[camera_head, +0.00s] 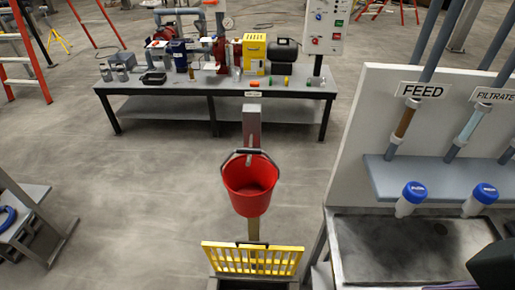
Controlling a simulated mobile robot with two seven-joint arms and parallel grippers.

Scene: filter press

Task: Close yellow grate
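The yellow grate (252,259) is at the bottom middle of the head view. It is a slatted yellow panel with a dark handle at the middle of its top edge. It stands tilted up above a dark, box-like opening (255,285) that the lower picture edge cuts off. A dark rounded shape (492,266) at the lower right edge looks like part of my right gripper or arm. It is well to the right of the grate, and its fingers cannot be made out. My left gripper is not in view.
A red bucket (250,188) hangs on a post (252,128) just behind the grate. To the right stands a panel marked FEED and FILTRATE (362,110) above a dark tray (400,245). A workbench (285,87) with pumps is farther back. Floor left of the grate is clear.

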